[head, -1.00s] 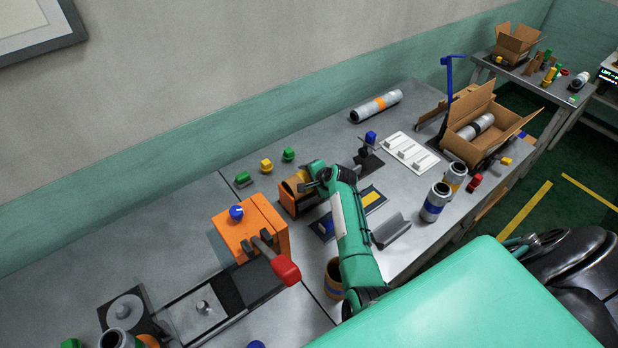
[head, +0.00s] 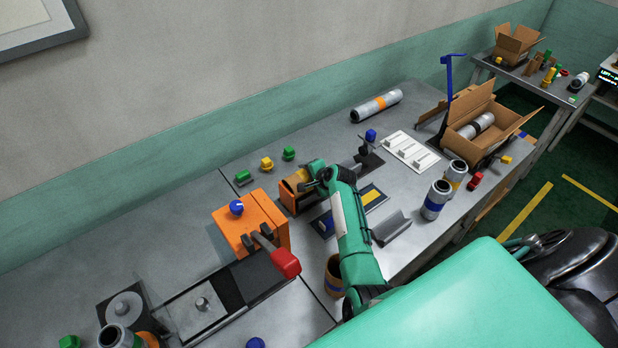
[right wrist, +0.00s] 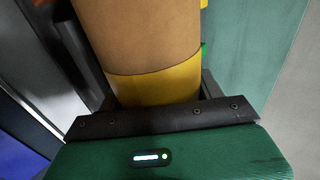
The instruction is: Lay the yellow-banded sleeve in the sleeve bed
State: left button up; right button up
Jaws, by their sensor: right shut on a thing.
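The yellow-banded sleeve (right wrist: 150,45) is a brown cardboard tube with a yellow band near its end, seen large in the right wrist view. My right gripper (right wrist: 155,90) is shut on it around the banded end. In the head view the sleeve (head: 296,182) shows as a small brown-yellow piece at the open top of an orange trough (head: 304,204), which looks like the sleeve bed. My right gripper (head: 311,180) is at the trough's right end and hides part of it. I cannot tell whether the sleeve touches the trough floor. My left gripper is not in view.
An orange block with a red-handled lever (head: 285,262) stands left of the trough. A blue-banded sleeve (head: 334,275) stands near the front edge. Green and yellow knobs (head: 266,164) sit behind.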

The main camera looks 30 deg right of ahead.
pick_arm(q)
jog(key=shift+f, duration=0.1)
pick_arm(e)
jog(key=shift+s+a+f+g, duration=0.15)
jog(key=shift+s+f, duration=0.15)
jog(key=shift+f, duration=0.3)
jog(key=shift+s+a+f+g, duration=0.15)
jog(key=shift+s+f, duration=0.15)
jog(key=shift+f, duration=0.25)
jog(key=o, duration=0.9)
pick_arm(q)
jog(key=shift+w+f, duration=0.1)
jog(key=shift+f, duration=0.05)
pick_arm(e)
jog(key=shift+s+d, duration=0.15)
jog(key=shift+s+d+r+b, duration=0.2)
jog(key=shift+r+b, duration=0.1)
jog(key=shift+r, duration=0.15)
jog(key=shift+o, duration=0.6)
jog(key=w+r+b+v, duration=0.1)
jog(key=b+v, duration=0.1)
jog(key=v, duration=1)
jog(key=shift+r, duration=0.15)
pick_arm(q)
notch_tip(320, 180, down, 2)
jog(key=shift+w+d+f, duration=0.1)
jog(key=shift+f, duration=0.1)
pick_arm(e)
jog(key=shift+s+r, duration=0.4)
jog(key=shift+r, duration=0.05)
